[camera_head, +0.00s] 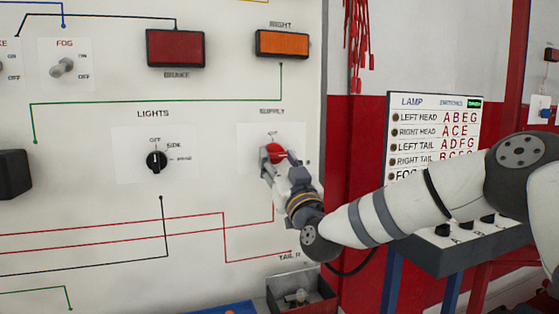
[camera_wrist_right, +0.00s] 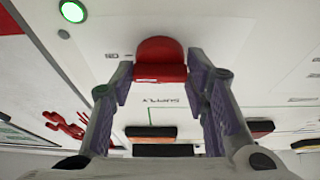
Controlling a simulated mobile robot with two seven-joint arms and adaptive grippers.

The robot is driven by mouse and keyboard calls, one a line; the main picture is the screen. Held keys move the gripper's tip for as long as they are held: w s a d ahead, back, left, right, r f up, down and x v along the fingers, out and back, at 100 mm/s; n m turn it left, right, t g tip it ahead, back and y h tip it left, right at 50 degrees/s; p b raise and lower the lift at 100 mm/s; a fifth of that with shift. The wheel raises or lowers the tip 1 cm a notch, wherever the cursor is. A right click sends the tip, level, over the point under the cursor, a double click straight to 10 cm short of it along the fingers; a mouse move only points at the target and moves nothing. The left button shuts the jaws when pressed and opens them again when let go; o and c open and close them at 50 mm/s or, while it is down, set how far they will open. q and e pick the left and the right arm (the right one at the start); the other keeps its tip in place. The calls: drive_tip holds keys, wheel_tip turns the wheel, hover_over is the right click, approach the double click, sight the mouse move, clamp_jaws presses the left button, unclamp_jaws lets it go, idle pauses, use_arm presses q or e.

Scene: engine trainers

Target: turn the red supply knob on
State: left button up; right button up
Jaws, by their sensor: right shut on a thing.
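The red supply knob (camera_head: 276,151) is on the white panel under the SUPPLY label, right of the lights dial. My right gripper (camera_head: 275,164) reaches it from the lower right and is shut on it. In the right wrist view the knob (camera_wrist_right: 160,60) sits between the two fingers of the gripper (camera_wrist_right: 158,78). The fingers and wrist hide part of the knob and its markings in the head view, so I cannot read its setting. My left gripper is not in view.
The black lights dial (camera_head: 156,161), fog switch (camera_head: 63,68), red brake lamp (camera_head: 175,48) and orange lamp (camera_head: 282,43) are on the same panel. A small open bin (camera_head: 318,282) stands below my right arm. A green lamp (camera_wrist_right: 73,10) glows in the wrist view.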

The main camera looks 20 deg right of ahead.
drive_tip(key=shift+r, duration=0.1)
idle(0.3)
drive_tip(key=o, duration=1.2)
drive_tip(key=v, duration=1.2)
